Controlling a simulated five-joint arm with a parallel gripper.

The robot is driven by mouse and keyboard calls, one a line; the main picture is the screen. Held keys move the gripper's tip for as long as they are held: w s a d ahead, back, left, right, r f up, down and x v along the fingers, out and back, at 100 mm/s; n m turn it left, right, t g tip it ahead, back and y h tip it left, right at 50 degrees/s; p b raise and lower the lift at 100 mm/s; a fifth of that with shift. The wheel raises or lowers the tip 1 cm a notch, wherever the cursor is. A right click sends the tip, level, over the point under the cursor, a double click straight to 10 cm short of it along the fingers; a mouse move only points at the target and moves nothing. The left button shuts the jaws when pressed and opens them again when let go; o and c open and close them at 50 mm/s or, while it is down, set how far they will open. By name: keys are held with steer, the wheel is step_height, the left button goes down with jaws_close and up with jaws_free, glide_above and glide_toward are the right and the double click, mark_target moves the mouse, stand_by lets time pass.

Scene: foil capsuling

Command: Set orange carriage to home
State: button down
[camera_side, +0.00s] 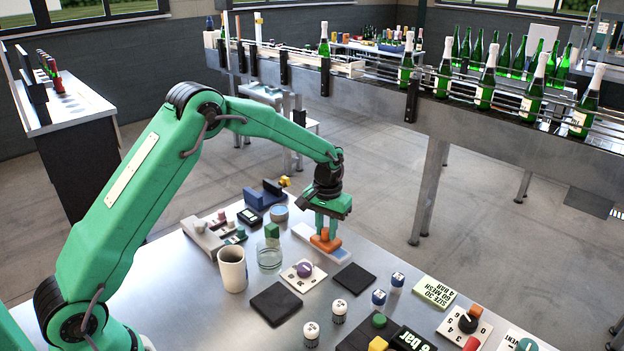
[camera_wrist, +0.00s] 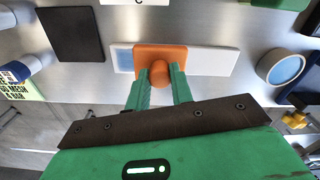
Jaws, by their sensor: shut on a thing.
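The orange carriage (camera_side: 325,241) sits on a pale flat rail plate (camera_side: 303,233) on the metal table. In the wrist view the carriage (camera_wrist: 176,53) is an orange block with a round knob, on the white plate (camera_wrist: 212,61). A light blue patch (camera_wrist: 124,59) shows on the plate just left of the carriage there; the longer bare white part lies to its right. My gripper (camera_side: 325,226) points down over the carriage. Its green fingers (camera_wrist: 160,80) are closed around the knob, one on each side.
Near the plate are a green block (camera_side: 272,231), a glass (camera_side: 270,258), a beige cup (camera_side: 232,269), a purple-knobbed card (camera_side: 304,270) and a dark pad (camera_side: 354,278). A round tin (camera_side: 280,213) and a blue holder (camera_side: 262,196) stand behind. A bottle conveyor (camera_side: 480,120) runs beyond the table.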

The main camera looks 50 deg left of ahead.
steer(key=shift+d, duration=1.9)
steer(key=c, duration=1.2)
jaws_free()
steer(key=shift+r, duration=0.1)
steer(key=shift+r, duration=0.15)
step_height(320, 180, up, 7)
steer(key=shift+r, duration=0.2)
steer(key=shift+r, duration=0.1)
